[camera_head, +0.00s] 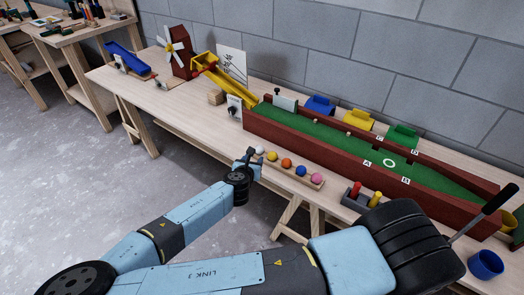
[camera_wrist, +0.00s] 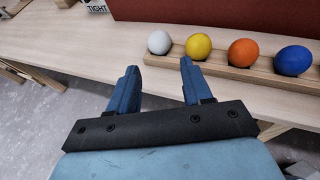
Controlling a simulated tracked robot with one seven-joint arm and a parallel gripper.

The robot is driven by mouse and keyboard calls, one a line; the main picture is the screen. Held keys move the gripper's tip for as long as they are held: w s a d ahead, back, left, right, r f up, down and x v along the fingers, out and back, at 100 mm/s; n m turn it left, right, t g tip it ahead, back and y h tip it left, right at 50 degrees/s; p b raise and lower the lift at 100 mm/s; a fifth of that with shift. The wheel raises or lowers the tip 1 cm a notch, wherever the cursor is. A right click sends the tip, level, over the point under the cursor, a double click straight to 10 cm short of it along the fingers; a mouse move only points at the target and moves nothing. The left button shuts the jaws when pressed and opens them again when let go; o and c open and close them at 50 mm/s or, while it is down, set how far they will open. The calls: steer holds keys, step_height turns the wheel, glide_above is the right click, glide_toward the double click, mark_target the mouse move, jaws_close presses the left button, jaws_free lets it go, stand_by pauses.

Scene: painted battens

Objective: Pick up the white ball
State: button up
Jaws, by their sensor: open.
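The white ball (camera_wrist: 159,42) sits at the left end of a wooden rack, beside a yellow ball (camera_wrist: 198,47). In the head view the white ball (camera_head: 259,152) shows small, just beyond my gripper (camera_head: 249,156). In the wrist view my gripper (camera_wrist: 157,78) is open, with nothing between its two blue fingers. The white ball lies ahead of the fingertips, roughly in line with the gap between them, and apart from them.
The rack (camera_head: 314,184) also holds an orange ball (camera_head: 286,163), a blue ball (camera_head: 300,170) and a pink ball (camera_head: 317,178). Behind it runs the red wall of a green-floored lane (camera_head: 345,135). The wooden table (camera_head: 196,122) is clear left of the rack.

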mark_target(259, 150)
steer(key=shift+x, duration=5.15)
steer(key=c, duration=0.7)
steer(key=shift+o, duration=0.2)
steer(key=shift+r, duration=0.1)
